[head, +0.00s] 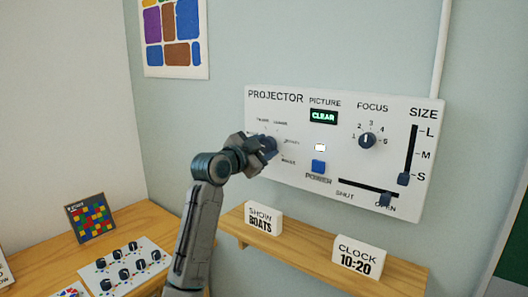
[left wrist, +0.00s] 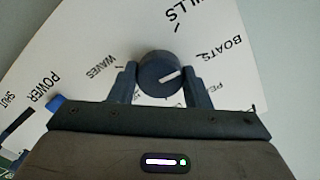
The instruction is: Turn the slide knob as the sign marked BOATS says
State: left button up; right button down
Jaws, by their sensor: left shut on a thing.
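The slide knob (left wrist: 158,68) is a dark round knob on the white projector panel (head: 345,185). My left gripper (head: 263,146) is shut on it, one finger on each side in the left wrist view. The knob's white pointer line points right and slightly up there, roughly towards the mark by the word BOATS (left wrist: 225,47). WAVES is at the knob's upper left, and a word ending in "LLS" is above. Another label at the right is partly hidden by a finger. The sign (head: 263,219) on the shelf reads SHOW BOATS. My right gripper is not in view.
The panel also has a focus knob (head: 367,141), a size slider (head: 404,179), a shut/open slider (head: 385,199) and a blue power button (head: 318,166). The picture display (head: 323,116) reads CLEAR. A clock sign (head: 358,257) reads 10:20 on the wooden shelf (head: 318,262).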

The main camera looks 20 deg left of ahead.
pick_arm(q)
jog(key=shift+m, duration=0.9)
jog(key=shift+b, duration=0.3)
jog(key=o, duration=1)
